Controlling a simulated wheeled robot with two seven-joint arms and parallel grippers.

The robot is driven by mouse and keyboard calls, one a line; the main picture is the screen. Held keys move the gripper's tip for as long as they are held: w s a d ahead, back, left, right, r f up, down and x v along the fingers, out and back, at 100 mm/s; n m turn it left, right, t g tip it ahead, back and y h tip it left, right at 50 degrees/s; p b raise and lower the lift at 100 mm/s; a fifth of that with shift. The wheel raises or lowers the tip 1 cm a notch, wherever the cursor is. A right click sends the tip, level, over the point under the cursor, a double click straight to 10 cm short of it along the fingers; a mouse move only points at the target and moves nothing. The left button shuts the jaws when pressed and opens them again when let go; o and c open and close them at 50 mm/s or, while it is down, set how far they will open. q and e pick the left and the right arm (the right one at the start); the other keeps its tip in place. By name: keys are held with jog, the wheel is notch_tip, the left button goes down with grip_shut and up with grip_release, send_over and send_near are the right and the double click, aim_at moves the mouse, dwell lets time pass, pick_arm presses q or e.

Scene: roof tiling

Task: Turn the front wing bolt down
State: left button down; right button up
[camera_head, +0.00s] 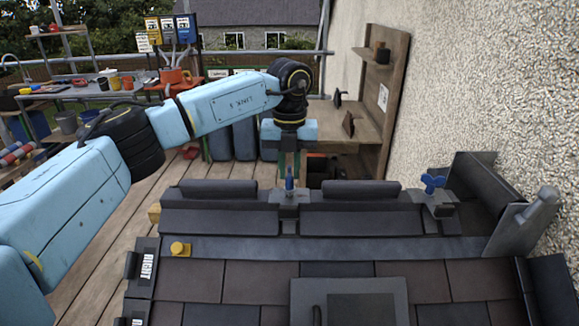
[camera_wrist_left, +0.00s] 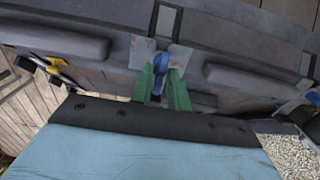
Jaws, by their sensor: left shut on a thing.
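A blue wing bolt (camera_head: 289,182) stands upright on a grey clamp plate (camera_head: 289,196) at the middle of the roof ridge. My left gripper (camera_head: 289,170) comes down over it from above. In the left wrist view the green fingers (camera_wrist_left: 161,78) are shut on the blue wing bolt (camera_wrist_left: 159,62), one on each side. The bolt's lower part is hard to make out between the fingers. A second blue wing bolt (camera_head: 432,183) sits on another clamp further right, apart from the gripper; part of it also shows at the right edge of the left wrist view (camera_wrist_left: 313,97). My right gripper is not in view.
Dark ridge tiles (camera_head: 360,221) lie along the ridge. A yellow knob (camera_head: 180,249) sits on the left, and a dark panel (camera_head: 350,303) lies on the lower tiles. A rough wall (camera_head: 480,80) closes the right side. A wooden shelf unit (camera_head: 393,85) stands behind.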

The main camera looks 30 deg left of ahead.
pick_arm(q)
jog(key=shift+m, duration=0.4)
jog(key=m+p, duration=0.1)
jog(key=m, duration=0.3)
jog(key=shift+r+m+p, duration=0.15)
jog(key=shift+m+p, duration=0.15)
jog(key=shift+p, duration=0.1)
jog(key=m+p, duration=0.1)
jog(key=m, duration=0.5)
jog(key=shift+w, duration=0.15)
jog(key=m, duration=0.5)
jog(key=shift+r+m+p, duration=0.1)
jog(key=shift+m+p, duration=0.2)
jog(key=shift+m, duration=0.1)
jog(key=m, duration=0.5)
jog(key=c, duration=1.6)
grip_release()
jog(key=shift+c, duration=0.2)
jog(key=shift+o, duration=0.5)
jog(key=shift+f, duration=0.2)
